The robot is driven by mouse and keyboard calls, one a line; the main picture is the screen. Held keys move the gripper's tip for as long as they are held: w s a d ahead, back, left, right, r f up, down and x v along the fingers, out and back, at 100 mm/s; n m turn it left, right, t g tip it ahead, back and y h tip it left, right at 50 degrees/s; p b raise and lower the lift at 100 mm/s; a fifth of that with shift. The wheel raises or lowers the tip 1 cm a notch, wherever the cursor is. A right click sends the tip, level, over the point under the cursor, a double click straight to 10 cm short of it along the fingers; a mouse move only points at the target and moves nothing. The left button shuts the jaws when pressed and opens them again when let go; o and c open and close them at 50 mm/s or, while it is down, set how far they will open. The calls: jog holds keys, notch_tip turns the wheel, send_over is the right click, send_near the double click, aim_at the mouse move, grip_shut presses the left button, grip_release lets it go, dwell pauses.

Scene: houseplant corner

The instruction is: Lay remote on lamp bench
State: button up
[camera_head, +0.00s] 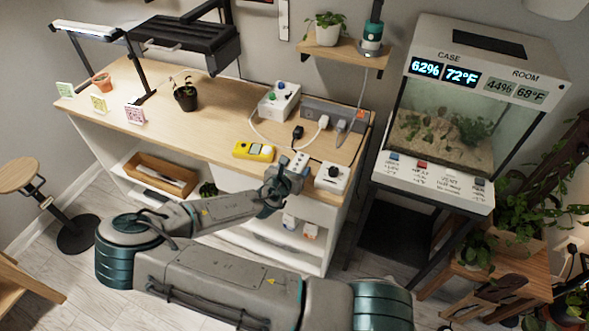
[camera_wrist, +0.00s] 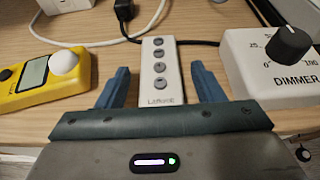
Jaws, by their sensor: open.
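The remote (camera_wrist: 160,68), a slim pale unit with several grey round buttons, lies on the wooden lamp bench (camera_wrist: 215,63) in the wrist view. My gripper (camera_wrist: 160,82) is open, with one blue finger on each side of the remote and a visible gap to both. Its near end reaches toward my gripper's palm. In the head view the remote (camera_head: 299,160) is partly hidden by my gripper (camera_head: 290,172) at the front edge of the lamp bench (camera_head: 225,118).
A yellow meter (camera_wrist: 45,80) lies left of the remote and a white dimmer box (camera_wrist: 275,68) stands right of it. Cables run behind the remote. A small potted plant (camera_head: 186,97) stands further left; bare bench top lies between it and the meter.

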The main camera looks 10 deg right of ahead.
jog(key=shift+r, duration=0.2)
jog(key=b+v, duration=0.1)
jog(key=v, duration=1.1)
jog(key=s+f+m+g+y, duration=0.5)
jog(key=s+m+g, duration=0.5)
jog(key=m, duration=0.4)
jog(key=s+d+r+m+y, duration=0.1)
jog(key=s+d+r+m, duration=0.1)
jog(key=r+m, duration=0.3)
jog(key=s+d+r+m+t+y, duration=0.1)
jog(key=s+r+m, duration=0.3)
jog(key=r, duration=0.8)
jog(key=s+d+r+m+t, duration=0.1)
jog(key=s+d+r+m, duration=0.2)
jog(key=r, duration=0.6)
jog(key=m, duration=0.2)
jog(key=shift+d+m+y, duration=0.2)
jog(key=shift+m+y, duration=0.2)
